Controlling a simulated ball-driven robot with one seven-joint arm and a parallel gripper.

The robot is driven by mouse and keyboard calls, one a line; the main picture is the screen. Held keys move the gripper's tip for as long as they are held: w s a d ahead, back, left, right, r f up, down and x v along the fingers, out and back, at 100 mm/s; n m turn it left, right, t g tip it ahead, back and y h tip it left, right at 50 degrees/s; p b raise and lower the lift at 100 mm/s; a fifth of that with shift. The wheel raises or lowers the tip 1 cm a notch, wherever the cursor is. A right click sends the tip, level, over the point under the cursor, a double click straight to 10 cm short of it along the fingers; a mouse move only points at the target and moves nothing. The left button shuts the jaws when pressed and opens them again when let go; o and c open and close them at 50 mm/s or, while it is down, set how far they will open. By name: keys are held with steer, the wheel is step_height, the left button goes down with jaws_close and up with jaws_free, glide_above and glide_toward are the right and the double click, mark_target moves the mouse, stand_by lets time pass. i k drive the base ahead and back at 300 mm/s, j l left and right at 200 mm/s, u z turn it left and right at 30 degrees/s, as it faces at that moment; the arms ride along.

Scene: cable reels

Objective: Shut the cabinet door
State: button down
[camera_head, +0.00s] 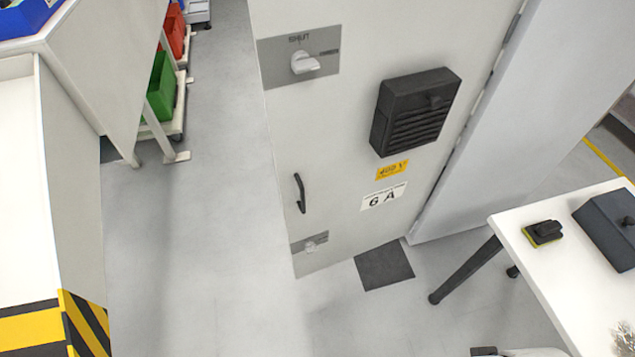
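The cabinet door (335,180) is a tall pale grey panel in the middle of the head view. It has a black bar handle (300,193) low near its left edge. A grey rotary knob (304,63) sits on a darker plate above, and a smaller knob (311,246) sits near the bottom corner. A black louvred vent box (414,110) is on its right half. A seam with dark hinge-like parts runs along its right edge, beside another pale cabinet panel (530,110). I cannot tell how far the door stands open. My gripper is not in view.
A white table (565,270) with a dark box (610,226) and a small black-and-yellow item (542,233) stands at right. A dark mat (384,265) lies by the door's foot. A striped-edged bench (50,250) and a bin rack (160,86) are at left. Floor between is clear.

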mark_target(327, 128)
steer(key=i+l+u, duration=0.15)
steer(key=u, duration=0.25)
steer(key=i+l+u, duration=0.2)
steer(key=u, duration=0.2)
steer(key=l+u, duration=0.3)
steer(key=u, duration=0.15)
steer(key=l+u, duration=0.65)
steer(key=u, duration=0.2)
steer(key=k+j, duration=0.05)
